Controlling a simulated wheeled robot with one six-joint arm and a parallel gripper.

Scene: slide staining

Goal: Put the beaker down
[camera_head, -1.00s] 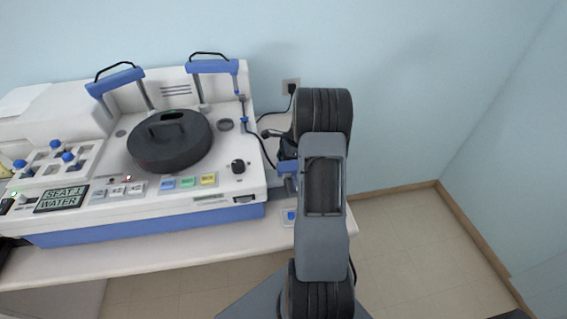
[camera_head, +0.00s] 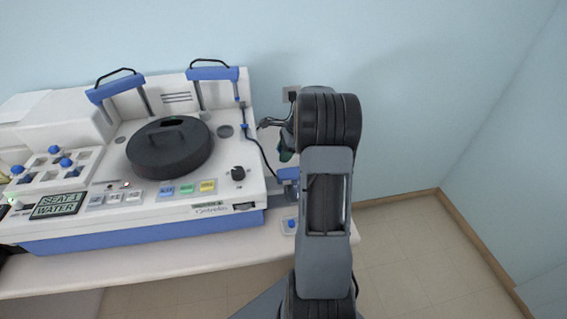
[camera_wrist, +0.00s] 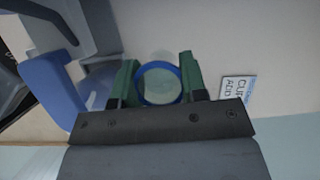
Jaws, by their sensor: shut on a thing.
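In the wrist view, the beaker (camera_wrist: 160,84) shows as a round vessel with a blue rim, seen from above. My gripper (camera_wrist: 158,78) has its two green fingers on either side of the beaker and is shut on it. The beaker is over the white table (camera_wrist: 215,45); I cannot tell whether its base touches the surface. In the head view, a green part of my gripper (camera_head: 286,150) shows just right of the machine, and my arm hides the beaker.
A white and blue staining machine (camera_head: 225,215) with a black round lid (camera_head: 170,148) fills the table's left. A blue part (camera_wrist: 45,90) stands left of the gripper in the wrist view. A printed label (camera_wrist: 237,89) lies to the right. A cable (camera_head: 262,150) hangs at the machine's side.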

